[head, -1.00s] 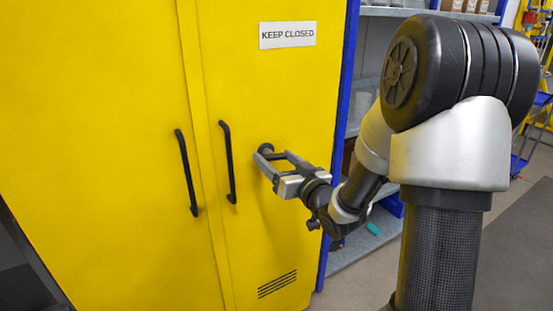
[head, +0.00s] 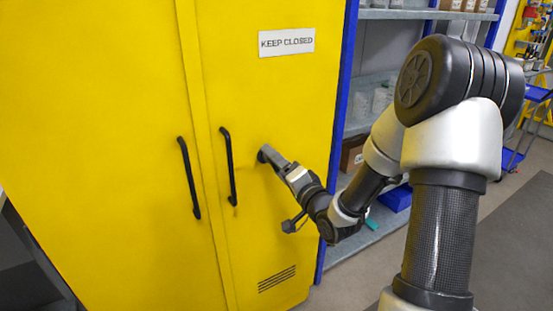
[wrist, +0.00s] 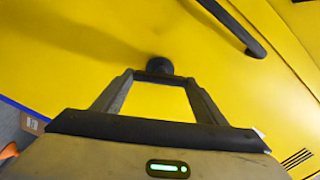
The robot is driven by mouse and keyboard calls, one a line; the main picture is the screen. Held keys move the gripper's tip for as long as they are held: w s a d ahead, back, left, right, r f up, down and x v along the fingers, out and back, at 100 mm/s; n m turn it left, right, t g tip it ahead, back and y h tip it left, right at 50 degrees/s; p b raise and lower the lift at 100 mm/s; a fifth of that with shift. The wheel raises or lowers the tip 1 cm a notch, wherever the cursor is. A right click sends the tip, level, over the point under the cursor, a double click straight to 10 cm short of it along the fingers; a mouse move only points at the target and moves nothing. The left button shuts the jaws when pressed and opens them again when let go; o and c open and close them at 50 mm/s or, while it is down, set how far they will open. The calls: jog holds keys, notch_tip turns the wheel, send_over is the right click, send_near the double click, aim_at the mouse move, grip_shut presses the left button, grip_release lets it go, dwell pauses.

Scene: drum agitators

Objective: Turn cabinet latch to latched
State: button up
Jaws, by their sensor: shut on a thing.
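The cabinet latch is a small dark round knob (head: 263,153) on the right door of the yellow cabinet (head: 285,100), to the right of the door handles. In the wrist view, the knob (wrist: 159,66) sits between my fingertips at the top of the jaws. My gripper (head: 270,155) reaches the door from the right and is shut on the latch; it also shows in the wrist view (wrist: 157,76). In the head view the fingers appear edge-on, one behind the other. They hide part of the knob, so I cannot tell its turned position.
Two black bar handles, left (head: 188,178) and right (head: 228,166), stick out from the closed doors. A "KEEP CLOSED" sign (head: 286,41) is above the latch and a vent (head: 277,279) below. A blue-framed shelf (head: 375,14) stands right of the cabinet, behind my arm.

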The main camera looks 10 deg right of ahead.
jog(key=m+p, duration=0.2)
jog(key=m, duration=0.2)
jog(key=shift+m+p, duration=0.4)
dwell(0.4)
jog(key=o, duration=1.1)
jog(key=shift+c, duration=0.2)
jog(key=shift+f, duration=0.1)
jog(key=p+v, duration=0.8)
jog(key=v, duration=0.9)
jog(key=shift+s+p, duration=0.15)
jog(key=shift+p, duration=0.25)
